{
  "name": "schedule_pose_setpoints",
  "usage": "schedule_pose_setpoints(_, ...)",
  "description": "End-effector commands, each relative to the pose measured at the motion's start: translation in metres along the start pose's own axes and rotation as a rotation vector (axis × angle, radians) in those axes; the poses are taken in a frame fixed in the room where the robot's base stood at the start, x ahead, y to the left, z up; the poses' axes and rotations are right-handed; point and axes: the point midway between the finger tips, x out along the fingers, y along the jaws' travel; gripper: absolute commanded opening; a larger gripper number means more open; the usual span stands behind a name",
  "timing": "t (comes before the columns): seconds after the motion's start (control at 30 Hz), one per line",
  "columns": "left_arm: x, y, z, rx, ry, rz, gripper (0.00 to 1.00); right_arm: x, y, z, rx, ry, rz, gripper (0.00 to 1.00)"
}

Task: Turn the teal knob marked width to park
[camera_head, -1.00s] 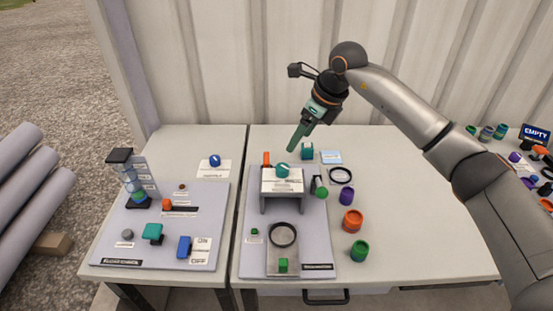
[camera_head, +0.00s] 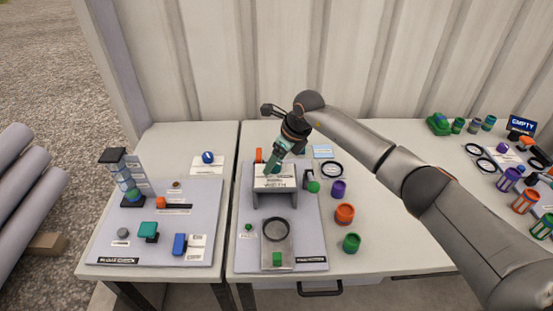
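The teal knob (camera_head: 277,168) sits at the back of the top of a small grey stand (camera_head: 274,183) with a white label plate. The plate's print is too small to read for certain. My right gripper (camera_head: 269,171), with green fingers, points down at the knob and covers most of it. Its fingertips are at or just above the knob; I cannot tell whether they touch it. The fingers overlap in this view, so their opening is hidden. The knob's pointer direction is hidden too. My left gripper is out of view.
An orange piece (camera_head: 258,155) stands behind the stand, close to the fingers. A black lever with a green ball (camera_head: 313,187) is at its right. The left table holds another grey panel (camera_head: 110,250).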

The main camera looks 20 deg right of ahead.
Motion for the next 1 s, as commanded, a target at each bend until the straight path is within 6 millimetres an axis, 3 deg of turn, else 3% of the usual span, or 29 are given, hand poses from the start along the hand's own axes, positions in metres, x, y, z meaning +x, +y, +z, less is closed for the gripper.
schedule_pose_setpoints(0.13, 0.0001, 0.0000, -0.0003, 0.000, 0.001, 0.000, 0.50, 0.0000, 0.0001, 0.0000, 0.000, 0.000, 0.000, 0.74)
schedule_pose_setpoints(0.8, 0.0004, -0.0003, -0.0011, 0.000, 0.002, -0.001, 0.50, -0.0006, -0.0001, 0.0001, 0.000, 0.000, 0.000, 0.00)
schedule_pose_setpoints(1.0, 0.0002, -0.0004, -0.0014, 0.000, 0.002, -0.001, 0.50, -0.0008, -0.0001, 0.0001, 0.003, 0.000, -0.001, 0.00)
